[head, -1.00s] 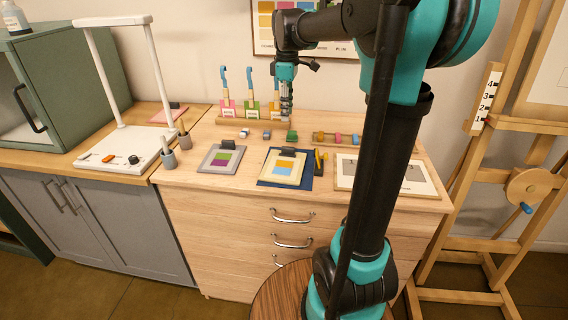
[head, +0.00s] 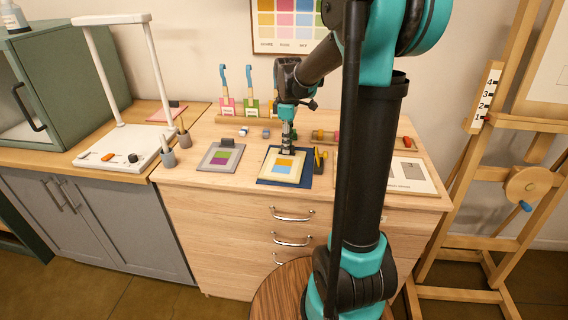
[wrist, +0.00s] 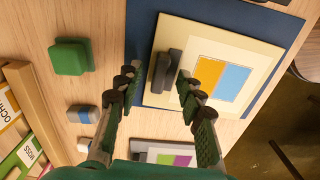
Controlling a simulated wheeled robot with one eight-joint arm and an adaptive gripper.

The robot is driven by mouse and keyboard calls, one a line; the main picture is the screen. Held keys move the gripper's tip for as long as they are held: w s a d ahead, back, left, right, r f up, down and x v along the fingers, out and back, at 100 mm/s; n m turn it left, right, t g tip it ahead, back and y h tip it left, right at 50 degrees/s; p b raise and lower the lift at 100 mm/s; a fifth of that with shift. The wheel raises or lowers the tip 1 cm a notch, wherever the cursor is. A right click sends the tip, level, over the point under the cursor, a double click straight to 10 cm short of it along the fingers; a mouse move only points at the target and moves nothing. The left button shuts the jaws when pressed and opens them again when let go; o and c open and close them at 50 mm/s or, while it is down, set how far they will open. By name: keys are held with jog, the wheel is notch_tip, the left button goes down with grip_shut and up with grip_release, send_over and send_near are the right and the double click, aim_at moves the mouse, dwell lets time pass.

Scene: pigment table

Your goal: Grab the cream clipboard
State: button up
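The cream clipboard (head: 300,168) lies flat on a dark blue mat (head: 264,181) on the wooden cabinet top. It bears an orange and blue swatch and has a dark clip at its back edge. In the wrist view the cream clipboard (wrist: 256,48) shows with its dark clip (wrist: 166,72) between my fingers. My gripper (head: 287,150) points down over the clip end of the clipboard. In the wrist view my gripper (wrist: 160,88) is open, with a finger on each side of the clip. I cannot tell whether the fingers touch it.
A grey clipboard (head: 208,165) with a green and purple swatch lies to the left. A green block (wrist: 70,57) and a grey-blue block (wrist: 84,114) are near my gripper. A framed board (head: 424,188) lies to the right, partly behind my arm.

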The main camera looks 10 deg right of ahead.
jog(key=shift+f, duration=0.2)
grip_shut()
jog(key=shift+r, duration=0.1)
